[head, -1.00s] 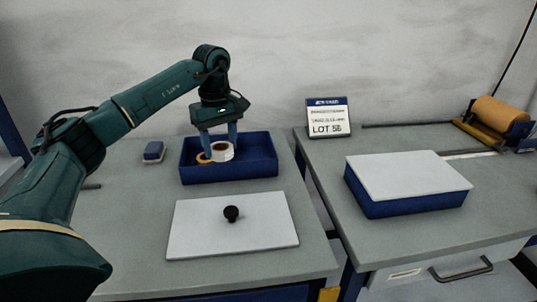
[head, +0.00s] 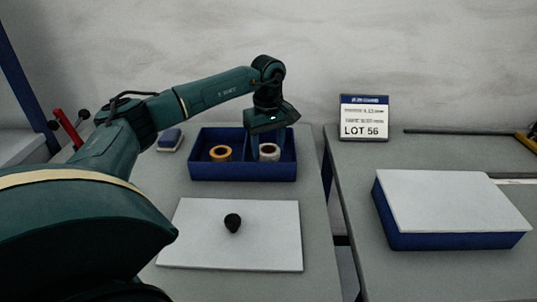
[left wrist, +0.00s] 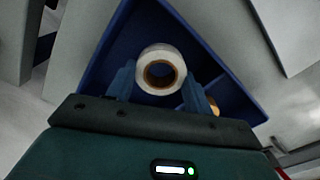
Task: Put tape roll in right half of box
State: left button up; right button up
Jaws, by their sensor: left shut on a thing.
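The blue box (head: 243,174) stands open at the back of the left table, with a divider making a left and a right half. The white tape roll (head: 269,147) is in the right half, low between the walls. My left gripper (head: 267,153) reaches down from above and is shut on it, a finger on either side. In the left wrist view the white roll (left wrist: 148,58) shows between the fingers, its brown core towards the camera. Whether it touches the box floor I cannot tell. An orange roll (head: 213,154) lies in the left half. My right gripper is not in view.
A white lid with a black knob (head: 190,240) lies in front of the box. On the right table are a lidded blue box (head: 395,239) and a LOT 56 sign (head: 364,120).

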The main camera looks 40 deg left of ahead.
aim_at(268, 155)
pick_arm(q)
jog(key=shift+f, duration=1.5)
jog(key=shift+f, duration=0.1)
jog(key=o, duration=1)
notch_tip(268, 155, up, 12)
jog(key=shift+r, duration=0.15)
